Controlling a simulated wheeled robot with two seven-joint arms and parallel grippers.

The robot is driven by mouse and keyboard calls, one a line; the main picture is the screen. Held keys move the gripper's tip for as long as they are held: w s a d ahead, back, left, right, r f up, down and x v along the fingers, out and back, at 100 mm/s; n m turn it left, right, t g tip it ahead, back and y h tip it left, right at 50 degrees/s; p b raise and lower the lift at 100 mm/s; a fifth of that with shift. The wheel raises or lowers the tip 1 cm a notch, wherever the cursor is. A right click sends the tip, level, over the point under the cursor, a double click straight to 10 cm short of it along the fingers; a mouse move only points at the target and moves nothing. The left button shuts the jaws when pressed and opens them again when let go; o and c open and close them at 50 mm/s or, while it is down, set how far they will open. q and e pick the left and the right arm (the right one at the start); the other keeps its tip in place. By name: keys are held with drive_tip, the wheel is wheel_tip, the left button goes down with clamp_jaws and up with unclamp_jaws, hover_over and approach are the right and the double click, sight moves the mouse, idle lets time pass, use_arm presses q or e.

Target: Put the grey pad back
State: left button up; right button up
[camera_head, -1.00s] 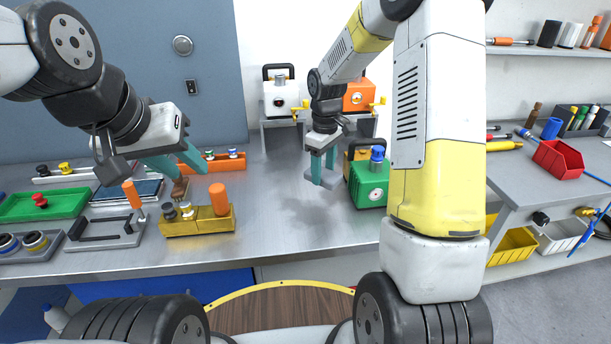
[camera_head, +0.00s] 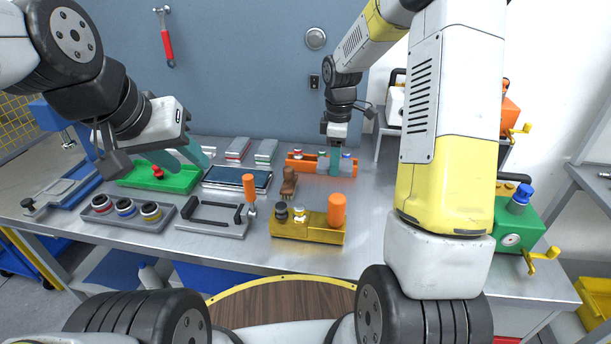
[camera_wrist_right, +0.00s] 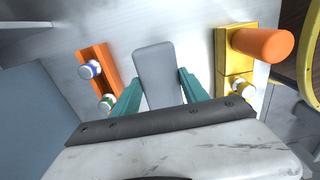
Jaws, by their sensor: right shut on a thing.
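The grey pad (camera_wrist_right: 160,72) is a rounded flat grey piece between the teal fingers of my right gripper (camera_wrist_right: 158,92), which is shut on it. In the head view my right gripper (camera_head: 336,160) is at the orange holder (camera_head: 312,163), partly in front of it; the pad is hard to make out there. In the right wrist view the orange holder (camera_wrist_right: 97,75) is left of the pad and the yellow-gold fixture (camera_wrist_right: 236,70) is right of it. My left gripper (camera_head: 182,155) is empty with its teal fingers apart, above the green tray (camera_head: 130,182).
A dark flat panel (camera_head: 237,178), a brown brush-like piece (camera_head: 289,182) and the gold fixture (camera_head: 308,232) lie on the metal bench. A grey clamp tray (camera_head: 215,226) and a tray of rings (camera_head: 127,214) are nearer the front. A green machine (camera_head: 517,228) stands at the right.

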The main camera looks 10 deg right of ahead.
wheel_tip(320, 180, down, 6)
drive_tip(key=shift+a+r, duration=0.1)
drive_tip(key=shift+r, duration=0.15)
drive_tip(key=shift+f, duration=1.95)
drive_tip(key=shift+f, duration=0.1)
drive_tip(key=o, duration=1.3)
